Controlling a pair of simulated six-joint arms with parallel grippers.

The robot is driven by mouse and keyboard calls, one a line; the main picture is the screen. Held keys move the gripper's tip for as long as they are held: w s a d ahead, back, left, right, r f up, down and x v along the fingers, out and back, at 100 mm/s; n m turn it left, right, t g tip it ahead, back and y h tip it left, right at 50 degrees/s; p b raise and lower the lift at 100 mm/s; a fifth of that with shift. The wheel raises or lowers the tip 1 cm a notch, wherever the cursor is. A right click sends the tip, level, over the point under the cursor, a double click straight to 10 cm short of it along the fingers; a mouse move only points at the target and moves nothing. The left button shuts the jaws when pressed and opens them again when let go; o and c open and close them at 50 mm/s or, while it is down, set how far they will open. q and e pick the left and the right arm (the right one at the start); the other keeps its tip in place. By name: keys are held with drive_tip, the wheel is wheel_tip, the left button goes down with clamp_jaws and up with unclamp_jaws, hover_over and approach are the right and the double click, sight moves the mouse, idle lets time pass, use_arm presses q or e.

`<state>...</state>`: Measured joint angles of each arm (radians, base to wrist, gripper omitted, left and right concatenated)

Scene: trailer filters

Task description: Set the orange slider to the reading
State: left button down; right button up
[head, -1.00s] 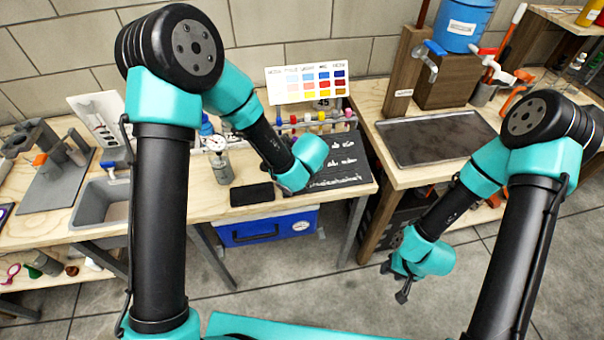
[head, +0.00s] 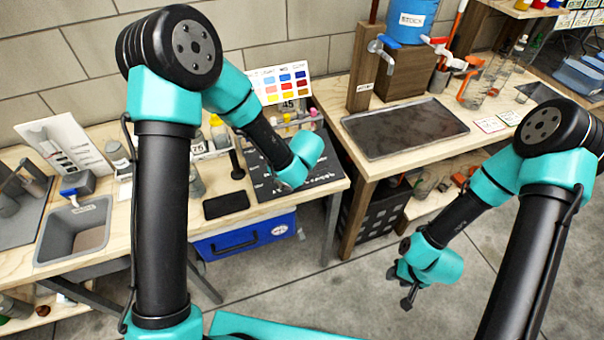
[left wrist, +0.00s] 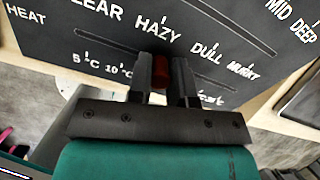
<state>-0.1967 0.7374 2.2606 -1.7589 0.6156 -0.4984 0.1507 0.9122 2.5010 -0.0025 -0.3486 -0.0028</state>
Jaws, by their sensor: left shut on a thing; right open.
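A dark board (head: 262,180) with white lettering lies on the bench in the head view. In the left wrist view the same board (left wrist: 115,45) shows HEAT, a row reading HAZY, DULL and MURKY, and a row with 5 °C and 10 °C. My left gripper (left wrist: 162,88) is over this board, its fingers shut on a small dark red piece (left wrist: 160,70), apparently the slider, which looks red rather than orange here. The fingers hide most of it and the marks beneath. In the head view my left wrist hides the grip. My right gripper (head: 408,292) is open and empty, above the floor.
A colour chart (head: 283,82) stands behind the board. A black pad (head: 226,205) and a grey sink (head: 75,232) lie to its left. A dark tray (head: 405,132) and a blue bucket (head: 408,25) are on the right bench. A blue case (head: 245,238) is below the bench.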

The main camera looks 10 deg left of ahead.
use_arm(q)
drive_tip(key=shift+w+d, duration=0.1)
drive_tip(key=c, duration=1)
unclamp_jaws()
drive_tip(key=shift+r, duration=0.1)
drive_tip(key=v, duration=1.7)
drive_tip(key=shift+s+r, duration=0.15)
drive_tip(key=shift+s, duration=0.05)
